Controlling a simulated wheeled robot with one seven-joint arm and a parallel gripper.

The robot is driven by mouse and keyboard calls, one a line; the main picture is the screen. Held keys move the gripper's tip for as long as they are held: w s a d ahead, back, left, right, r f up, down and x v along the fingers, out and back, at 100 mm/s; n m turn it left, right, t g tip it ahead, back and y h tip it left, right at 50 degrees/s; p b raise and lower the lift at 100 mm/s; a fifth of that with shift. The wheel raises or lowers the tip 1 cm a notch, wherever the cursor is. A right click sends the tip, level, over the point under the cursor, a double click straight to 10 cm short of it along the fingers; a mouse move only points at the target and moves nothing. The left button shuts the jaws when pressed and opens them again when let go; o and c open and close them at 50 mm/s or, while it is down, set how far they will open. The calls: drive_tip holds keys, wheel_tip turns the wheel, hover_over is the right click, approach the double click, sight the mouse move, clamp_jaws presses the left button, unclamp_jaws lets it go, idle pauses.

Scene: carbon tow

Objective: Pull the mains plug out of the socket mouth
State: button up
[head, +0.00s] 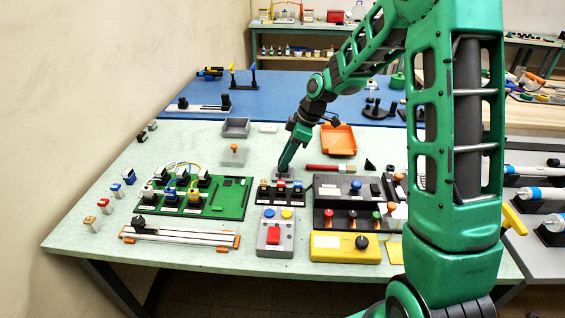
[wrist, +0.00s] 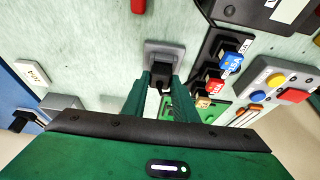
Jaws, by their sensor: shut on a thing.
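In the wrist view a black mains plug (wrist: 161,74) sits between the two fingers of my gripper (wrist: 160,84), which is shut on it. The plug's front end is at the grey socket (wrist: 163,50), and I cannot tell how deep it sits in the mouth. In the head view my gripper (head: 282,170) points down at the grey socket (head: 274,174), and the plug is mostly hidden there by the fingers.
Beside the socket is a black block with coloured connectors (head: 281,194). A green circuit board (head: 232,203) lies to the left and a dark panel with knobs (head: 326,205) to the right. An orange tray (head: 339,140) and a grey bin (head: 236,128) stand behind.

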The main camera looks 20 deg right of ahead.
wheel_tip(320, 180, up, 4)
drive_tip(key=shift+a+r, duration=0.1)
drive_tip(key=shift+r, duration=0.05)
drive_tip(key=s+a+r, duration=0.6)
drive_tip(key=a+r, duration=0.3)
drive_tip(key=shift+s+a+r, duration=0.15)
drive_tip(key=shift+a+r, duration=0.1)
drive_tip(key=shift+a, duration=0.1)
idle(0.3)
